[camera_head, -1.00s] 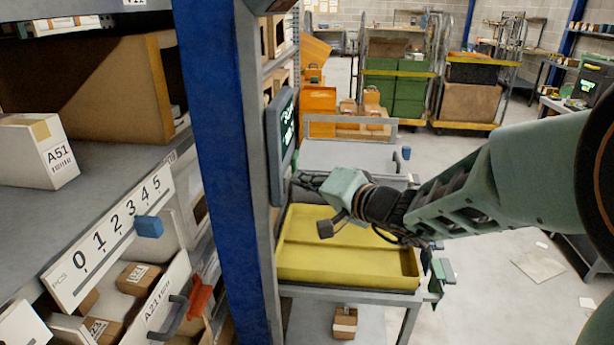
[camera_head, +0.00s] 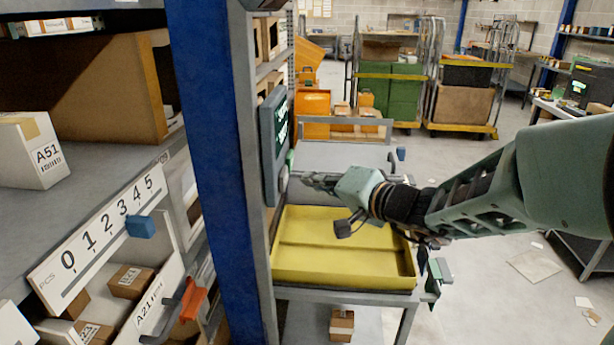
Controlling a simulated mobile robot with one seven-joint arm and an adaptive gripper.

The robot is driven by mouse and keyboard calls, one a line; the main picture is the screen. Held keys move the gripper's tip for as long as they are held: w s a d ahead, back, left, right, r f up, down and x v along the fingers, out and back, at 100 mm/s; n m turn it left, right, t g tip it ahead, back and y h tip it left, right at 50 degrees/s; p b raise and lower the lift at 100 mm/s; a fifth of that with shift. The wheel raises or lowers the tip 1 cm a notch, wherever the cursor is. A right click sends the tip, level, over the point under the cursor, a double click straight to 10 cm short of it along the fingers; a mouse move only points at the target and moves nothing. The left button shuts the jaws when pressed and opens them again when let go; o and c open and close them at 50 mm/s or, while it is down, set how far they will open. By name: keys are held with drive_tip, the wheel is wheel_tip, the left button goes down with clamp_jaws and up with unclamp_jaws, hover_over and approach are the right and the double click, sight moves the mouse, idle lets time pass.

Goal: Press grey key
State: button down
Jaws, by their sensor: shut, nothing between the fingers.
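A dark panel with a lit screen (camera_head: 281,139) is fixed to the right side of the blue and grey rack post, seen at a steep angle. I cannot make out a grey key for certain; a small pale patch (camera_head: 290,159) shows at the panel's right edge. My gripper (camera_head: 306,179) is shut and empty. It points left towards the post, just right of the panel's lower part and above the yellow tray (camera_head: 345,280). Its fingertips appear close to the panel, but I cannot tell whether they touch anything.
The blue rack post (camera_head: 212,180) stands left of my gripper. A shelf with a 0 to 5 scale (camera_head: 105,225) and a blue slider (camera_head: 140,227) is further left. The tray rests on a grey cart (camera_head: 345,294). Open floor (camera_head: 490,285) lies to the right.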

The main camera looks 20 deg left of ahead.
drive_tip(key=d, duration=0.3)
drive_tip(key=shift+w+d+b, duration=0.15)
drive_tip(key=shift+w+b, duration=0.2)
drive_tip(key=shift+b, duration=0.05)
drive_tip(key=shift+r, duration=0.1)
idle(0.4)
